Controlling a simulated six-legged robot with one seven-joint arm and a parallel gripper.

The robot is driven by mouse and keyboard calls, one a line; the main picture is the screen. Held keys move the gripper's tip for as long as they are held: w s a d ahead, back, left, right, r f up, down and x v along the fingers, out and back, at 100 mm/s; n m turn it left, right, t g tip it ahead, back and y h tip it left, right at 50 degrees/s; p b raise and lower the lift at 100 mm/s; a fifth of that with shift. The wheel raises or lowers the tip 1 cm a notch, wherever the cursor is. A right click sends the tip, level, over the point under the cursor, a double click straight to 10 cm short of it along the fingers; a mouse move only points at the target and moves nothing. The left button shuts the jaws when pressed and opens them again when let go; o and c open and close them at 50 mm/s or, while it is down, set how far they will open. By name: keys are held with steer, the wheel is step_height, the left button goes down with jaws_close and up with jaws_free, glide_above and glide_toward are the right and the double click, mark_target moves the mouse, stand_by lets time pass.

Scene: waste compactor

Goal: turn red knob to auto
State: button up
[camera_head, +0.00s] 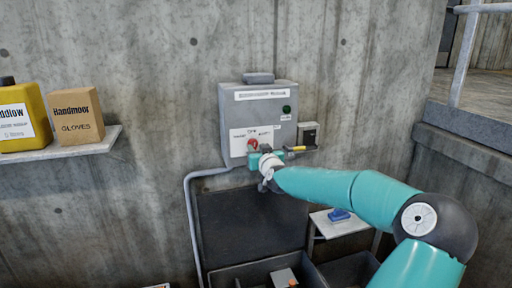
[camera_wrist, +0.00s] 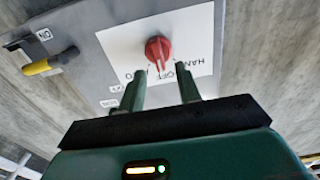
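The red knob (camera_wrist: 158,50) sits on a white label plate (camera_wrist: 120,42) on the grey control box (camera_head: 236,108). The wrist view shows the label upside down, with HAND at right and OFF below the knob; the AUTO lettering is partly hidden by a finger. The knob's ridge points roughly down, towards OFF. The knob also shows in the head view (camera_head: 252,143), just above my gripper (camera_head: 262,159). In the wrist view my gripper (camera_wrist: 159,76) is open and empty, its two fingers apart just below the knob. I cannot tell whether they touch it.
A yellow-handled switch (camera_wrist: 45,66) sits at the side of the box, also seen in the head view (camera_head: 298,149). A green button (camera_head: 286,109) is at its upper right. A shelf (camera_head: 75,149) holds a yellow jug and a gloves box. Bins (camera_head: 262,270) stand below.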

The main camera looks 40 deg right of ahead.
mark_target(253, 145)
steer(key=shift+x, duration=1.4)
jaws_close()
steer(key=shift+m, duration=0.3)
steer(key=m, duration=0.4)
steer(key=shift+s+d, duration=0.1)
steer(key=shift+d, duration=0.1)
steer(key=m, duration=0.4)
steer(key=shift+s+d+f, duration=0.1)
steer(key=shift+d+f, duration=0.05)
steer(key=shift+m, duration=0.3)
